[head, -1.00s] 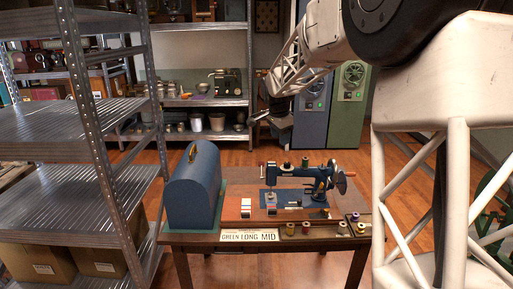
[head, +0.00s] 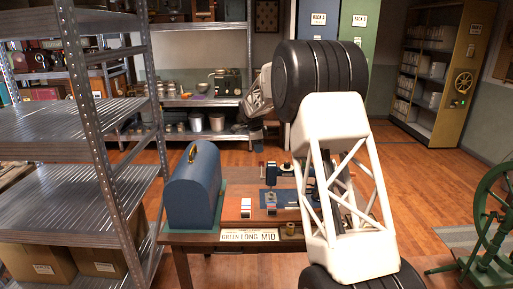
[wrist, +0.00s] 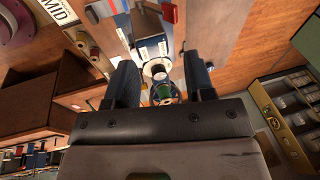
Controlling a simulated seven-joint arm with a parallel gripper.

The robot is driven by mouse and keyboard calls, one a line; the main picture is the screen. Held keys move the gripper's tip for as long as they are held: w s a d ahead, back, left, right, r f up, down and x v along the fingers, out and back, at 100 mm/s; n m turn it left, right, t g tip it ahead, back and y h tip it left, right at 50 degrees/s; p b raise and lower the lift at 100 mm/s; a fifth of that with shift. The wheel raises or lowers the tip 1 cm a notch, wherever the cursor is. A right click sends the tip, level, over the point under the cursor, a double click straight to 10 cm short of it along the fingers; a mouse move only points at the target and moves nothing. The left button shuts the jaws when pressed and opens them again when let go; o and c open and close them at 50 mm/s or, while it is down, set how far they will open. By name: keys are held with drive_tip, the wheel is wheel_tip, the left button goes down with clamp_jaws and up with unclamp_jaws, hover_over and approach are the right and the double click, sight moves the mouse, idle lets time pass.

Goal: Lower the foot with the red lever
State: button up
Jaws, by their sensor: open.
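The blue sewing machine (head: 273,174) stands on the wooden table. My own arm hides its right side in the head view. Its blue bed plate (head: 285,196) lies in front of the needle end. A small thin red piece (head: 262,168) stands at the machine's left end; I cannot tell if it is the red lever. The foot is too small to make out. In the wrist view my gripper (wrist: 160,78) is open, its two dark fingers apart above the machine. A green spool (wrist: 164,91) shows between them. A red part (wrist: 169,12) shows near the top. Nothing is held.
A blue domed case (head: 193,187) stands on the table's left. Metal shelving (head: 75,120) rises close on the left. A green spinning wheel (head: 490,220) stands at right. Wooden floor is open at the right.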

sight(260, 164)
drive_tip(key=shift+w+a+f+m, duration=0.3)
drive_tip(key=shift+w+a+f, duration=0.15)
drive_tip(key=shift+w+f, duration=0.35)
drive_tip(key=shift+f, duration=0.2)
drive_tip(key=shift+x, duration=3.9)
drive_tip(key=shift+w+d+f, duration=0.1)
drive_tip(key=shift+d+f, duration=0.05)
drive_tip(key=shift+f, duration=0.15)
drive_tip(key=shift+r, duration=0.1)
